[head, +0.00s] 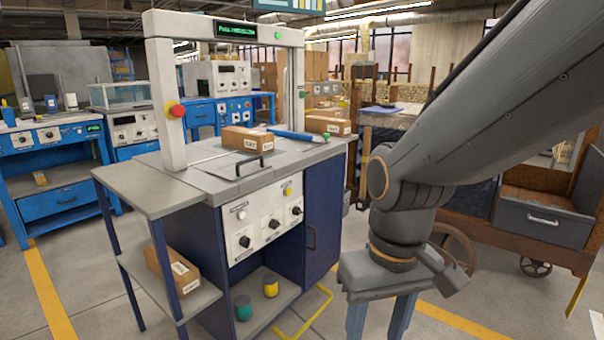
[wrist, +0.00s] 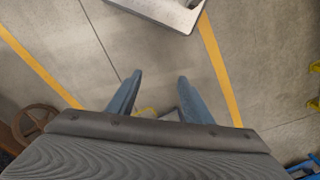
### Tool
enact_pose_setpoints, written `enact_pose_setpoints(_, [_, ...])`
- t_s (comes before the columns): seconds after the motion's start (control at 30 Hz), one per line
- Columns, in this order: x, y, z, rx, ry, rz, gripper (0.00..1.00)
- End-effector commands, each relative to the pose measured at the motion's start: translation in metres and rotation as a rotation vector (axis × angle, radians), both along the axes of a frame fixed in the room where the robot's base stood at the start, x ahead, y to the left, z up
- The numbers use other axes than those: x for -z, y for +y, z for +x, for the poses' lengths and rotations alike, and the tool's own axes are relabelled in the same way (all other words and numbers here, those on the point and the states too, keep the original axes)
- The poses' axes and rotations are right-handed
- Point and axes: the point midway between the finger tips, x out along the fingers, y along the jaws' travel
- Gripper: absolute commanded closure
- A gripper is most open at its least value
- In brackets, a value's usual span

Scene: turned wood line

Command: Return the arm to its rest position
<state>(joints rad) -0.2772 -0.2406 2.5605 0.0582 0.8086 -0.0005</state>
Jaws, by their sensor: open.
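My arm comes in from the upper right of the head view and bends down at a grey joint. My gripper (head: 380,322) hangs below it with two blue fingers pointing down, and the fingertips run to the bottom edge of the picture. In the wrist view my gripper (wrist: 160,76) shows both blue fingers apart with a gap between them. Nothing is held between the fingertips. Concrete floor lies beyond them.
A machine bench (head: 215,185) with a white frame stands left of my gripper, carrying a cardboard box (head: 247,139). A yellow bent bar (head: 305,318) is low at its front. A wooden cart (head: 510,235) with wheels stands behind on the right. Yellow lines (wrist: 218,70) mark open floor.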

Motion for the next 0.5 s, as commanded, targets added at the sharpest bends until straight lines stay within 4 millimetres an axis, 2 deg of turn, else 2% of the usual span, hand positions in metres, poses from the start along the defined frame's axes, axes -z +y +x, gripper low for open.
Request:
enact_pose_setpoints(0.03, [-0.010,-0.004,-0.001,0.014,0.002,-0.002,0.54])
enact_pose_setpoints(0.5, [-0.074,-0.056,-0.002,0.170,0.007,-0.030,0.54])
